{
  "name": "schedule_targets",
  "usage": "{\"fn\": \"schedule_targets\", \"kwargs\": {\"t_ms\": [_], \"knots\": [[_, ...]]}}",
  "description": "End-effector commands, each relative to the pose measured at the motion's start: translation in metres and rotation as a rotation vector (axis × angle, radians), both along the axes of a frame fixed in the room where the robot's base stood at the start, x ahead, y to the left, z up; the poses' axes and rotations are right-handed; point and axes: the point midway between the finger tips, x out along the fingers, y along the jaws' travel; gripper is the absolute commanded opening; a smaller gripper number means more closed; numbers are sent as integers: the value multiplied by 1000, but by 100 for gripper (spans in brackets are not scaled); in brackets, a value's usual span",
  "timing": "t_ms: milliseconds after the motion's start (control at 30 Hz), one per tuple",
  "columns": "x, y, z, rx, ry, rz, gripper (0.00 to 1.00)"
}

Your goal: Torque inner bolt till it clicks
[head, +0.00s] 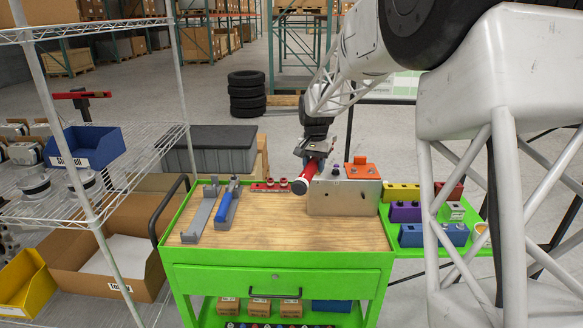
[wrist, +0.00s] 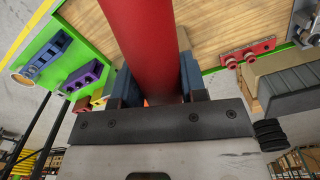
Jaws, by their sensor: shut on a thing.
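My gripper (head: 314,152) is shut on a red cylindrical tool (head: 304,178), which hangs tilted at the left upper edge of the grey metal chassis block (head: 343,200). In the wrist view the red tool (wrist: 150,45) runs between the two blue fingers. A small dark purple bolt head (head: 335,170) shows on top of the block, and an orange part (head: 362,170) sits to its right. The tool's end appears beside the block, left of the bolt head; I cannot tell whether it touches anything. Which bolt is the inner one is not clear.
The green cart (head: 280,257) has a wooden top. A blue-handled tool (head: 227,206) lies in a grey cradle, beside an empty grey cradle (head: 203,210). A red rail (head: 270,187) holds small bolts. Coloured blocks (head: 405,211) stand on the right shelf. The front middle is clear.

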Motion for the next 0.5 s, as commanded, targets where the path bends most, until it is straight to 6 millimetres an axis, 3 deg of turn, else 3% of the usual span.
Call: {"fn": "schedule_targets", "kwargs": {"t_ms": [200, 500], "knots": [[-24, -46, 17, 0, -2, -42, 0], [-42, -75, 25, 0, -2, -67, 0]]}}
